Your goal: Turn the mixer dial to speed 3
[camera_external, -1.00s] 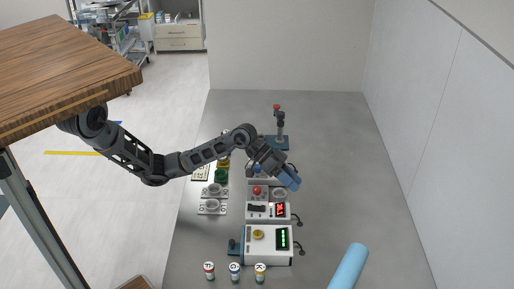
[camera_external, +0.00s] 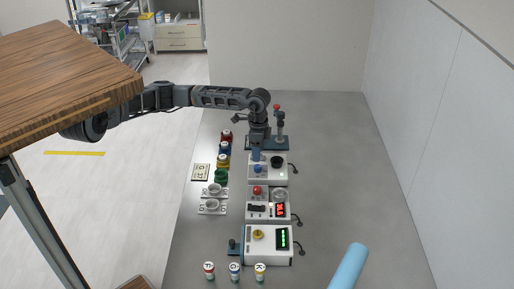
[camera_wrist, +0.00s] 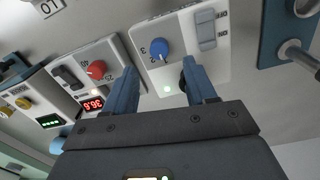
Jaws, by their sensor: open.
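The mixer (camera_external: 284,178) is a white box on the grey bench with a blue dial (camera_external: 258,168) and a dark round part (camera_external: 277,161) on top. In the wrist view the blue dial (camera_wrist: 161,49) has printed numerals around it and a grey rocker switch (camera_wrist: 205,30) beside it; I cannot tell for sure which numeral it points to. My gripper (camera_external: 257,157) points down over the mixer, close to the dial. In the wrist view my gripper (camera_wrist: 160,65) is open and empty, with the dial beyond and between its blue fingertips; contact is not visible.
A device with a red knob (camera_external: 257,190) and red display (camera_external: 280,210) stands in front of the mixer. A white device with a yellow knob (camera_external: 258,235) is nearer still. A blue-based stand (camera_external: 280,124) is behind. Colored jars (camera_external: 221,176) line the left.

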